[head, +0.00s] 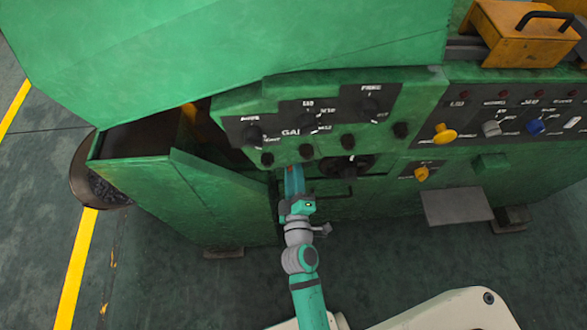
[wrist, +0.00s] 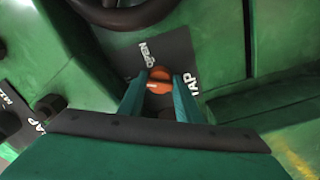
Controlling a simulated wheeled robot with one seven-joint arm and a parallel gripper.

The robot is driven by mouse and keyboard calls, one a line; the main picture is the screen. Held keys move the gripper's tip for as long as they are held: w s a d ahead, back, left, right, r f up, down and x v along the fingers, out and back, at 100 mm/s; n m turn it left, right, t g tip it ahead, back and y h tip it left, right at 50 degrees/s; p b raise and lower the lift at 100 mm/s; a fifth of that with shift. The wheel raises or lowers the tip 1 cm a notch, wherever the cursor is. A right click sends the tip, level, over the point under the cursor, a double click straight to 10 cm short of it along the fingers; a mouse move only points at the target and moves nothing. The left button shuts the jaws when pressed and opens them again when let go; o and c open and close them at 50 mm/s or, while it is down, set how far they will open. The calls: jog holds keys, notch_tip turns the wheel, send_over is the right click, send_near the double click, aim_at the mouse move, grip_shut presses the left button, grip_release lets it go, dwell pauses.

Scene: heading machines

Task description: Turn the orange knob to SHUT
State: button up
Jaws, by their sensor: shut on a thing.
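The orange knob (wrist: 159,73) shows in the wrist view on a dark plate (wrist: 125,58) on the green machine. It bears a short pale mark that lies roughly sideways in the picture. White letters on the plate read OPEN beside the knob and TAP to its right; I cannot see the word SHUT. My gripper (wrist: 158,88) is shut on the knob, one teal finger on each side. In the head view my gripper (head: 294,180) reaches the lower front of the machine and mostly hides the knob.
A dark handwheel (head: 350,165) sits just right of my gripper and tops the wrist view. Black knobs line the panel above. Yellow knobs (head: 444,134) and a blue knob (head: 536,126) are farther right. A bin (head: 90,180) stands at the left. Floor in front is partly clear.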

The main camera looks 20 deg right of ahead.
jog(key=n, duration=0.4)
jog(key=shift+n, duration=0.4)
jog(key=shift+s, duration=0.1)
dwell(0.3)
jog(key=o, duration=1)
jog(key=shift+o, duration=0.2)
jog(key=v, duration=1)
jog(key=shift+s, duration=0.4)
